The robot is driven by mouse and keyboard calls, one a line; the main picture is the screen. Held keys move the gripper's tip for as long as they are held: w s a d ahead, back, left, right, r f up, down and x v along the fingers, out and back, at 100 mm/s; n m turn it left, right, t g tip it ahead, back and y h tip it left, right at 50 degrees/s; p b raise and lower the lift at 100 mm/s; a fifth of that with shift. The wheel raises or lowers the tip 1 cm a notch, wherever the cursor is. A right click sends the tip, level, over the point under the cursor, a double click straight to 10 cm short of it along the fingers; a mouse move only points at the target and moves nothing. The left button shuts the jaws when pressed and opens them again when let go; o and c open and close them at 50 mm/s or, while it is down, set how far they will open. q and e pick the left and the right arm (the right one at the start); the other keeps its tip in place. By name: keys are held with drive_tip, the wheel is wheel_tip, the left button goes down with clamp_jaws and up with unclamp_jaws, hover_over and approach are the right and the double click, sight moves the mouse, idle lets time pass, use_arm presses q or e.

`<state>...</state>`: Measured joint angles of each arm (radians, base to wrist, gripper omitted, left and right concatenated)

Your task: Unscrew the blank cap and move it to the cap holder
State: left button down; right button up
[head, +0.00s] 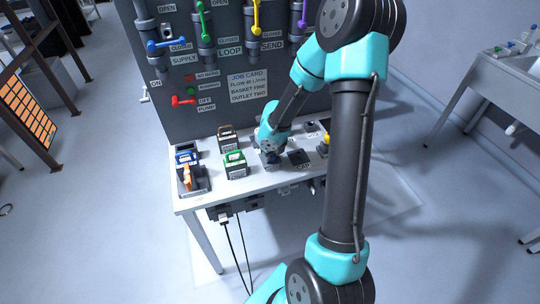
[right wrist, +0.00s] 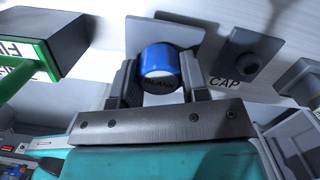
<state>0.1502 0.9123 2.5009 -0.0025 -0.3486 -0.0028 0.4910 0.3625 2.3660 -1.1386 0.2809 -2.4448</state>
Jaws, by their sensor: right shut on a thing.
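The blank cap (right wrist: 158,60) is a short blue cylinder with a pale face and a dark band lettered BLANK. My right gripper (right wrist: 160,78) has a finger on each side of it and is shut on it. In the head view the right gripper (head: 271,160) is low over the bench, and the cap is mostly hidden there. A grey plate lies behind the cap; I cannot tell whether the cap touches it. The cap holder (right wrist: 243,66), a dark plate with a round peg, is just right of the cap, beside the word CAP. It also shows in the head view (head: 299,157). My left gripper is not in view.
A green-handled basket (head: 235,164) stands left of the gripper, with a brown one (head: 227,139) behind it. A tray (head: 193,188) with an orange item is at the bench's left end. The valve panel (head: 230,100) rises behind.

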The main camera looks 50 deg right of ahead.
drive_tip(key=shift+c, duration=1.2)
drive_tip(key=shift+n, duration=2)
drive_tip(key=o, duration=1.2)
drive_tip(key=shift+r, duration=0.2)
